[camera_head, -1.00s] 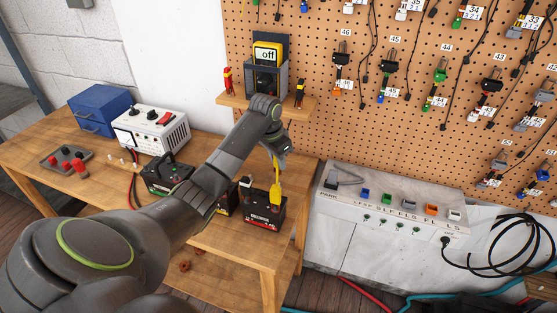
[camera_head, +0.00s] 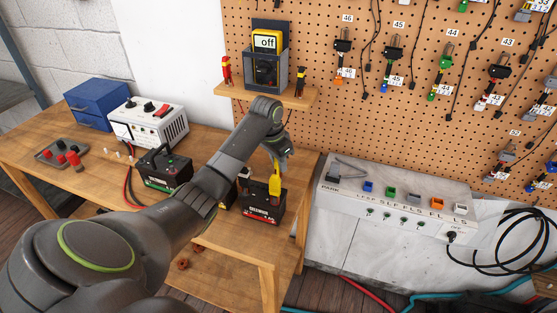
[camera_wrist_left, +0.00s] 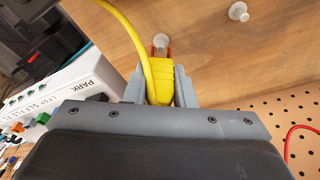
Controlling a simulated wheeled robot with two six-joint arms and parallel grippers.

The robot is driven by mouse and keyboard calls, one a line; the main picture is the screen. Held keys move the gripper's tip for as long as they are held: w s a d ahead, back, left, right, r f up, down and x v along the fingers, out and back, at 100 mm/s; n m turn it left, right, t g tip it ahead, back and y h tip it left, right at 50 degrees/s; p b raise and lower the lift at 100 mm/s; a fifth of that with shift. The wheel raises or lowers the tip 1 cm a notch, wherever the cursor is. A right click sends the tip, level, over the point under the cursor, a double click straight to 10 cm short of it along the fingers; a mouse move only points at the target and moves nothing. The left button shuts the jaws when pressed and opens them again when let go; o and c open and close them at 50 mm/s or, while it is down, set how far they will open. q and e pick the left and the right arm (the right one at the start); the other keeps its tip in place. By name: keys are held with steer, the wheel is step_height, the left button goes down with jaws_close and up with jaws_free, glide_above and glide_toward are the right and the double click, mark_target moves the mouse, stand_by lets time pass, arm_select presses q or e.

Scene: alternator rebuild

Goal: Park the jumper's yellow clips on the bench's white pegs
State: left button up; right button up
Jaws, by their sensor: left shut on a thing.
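My left gripper (camera_head: 279,160) is shut on a yellow clip (camera_head: 275,184), which hangs below its fingers, in front of or over the black battery (camera_head: 262,207) in the head view. In the left wrist view my left gripper (camera_wrist_left: 159,88) holds the yellow clip (camera_wrist_left: 160,82) between its grey fingers, with a yellow cable (camera_wrist_left: 136,30) curving away from it. The clip's reddish jaw tips show on both sides of a white peg (camera_wrist_left: 160,40); I cannot tell whether they touch it. A second white peg (camera_wrist_left: 238,12) stands apart to the right. My right gripper and the other clip are not visible.
The wooden bench (camera_head: 222,239) also carries a second battery (camera_head: 165,170), a white power unit (camera_head: 149,124) and a blue box (camera_head: 97,105). A shelf (camera_head: 230,95) holds the meter (camera_head: 265,43). A grey sloped console (camera_head: 400,193) stands to the right.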

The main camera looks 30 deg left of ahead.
arm_select(q)
steer(key=shift+s+d+f, duration=0.1)
steer(key=shift+s+f, duration=0.05)
steer(key=shift+f, duration=0.6)
steer(key=o, duration=0.8)
steer(key=shift+f, duration=0.15)
step_height(320, 180, up, 9)
steer(key=p, duration=0.9)
steer(key=shift+p, duration=0.35)
steer(key=shift+f, duration=0.1)
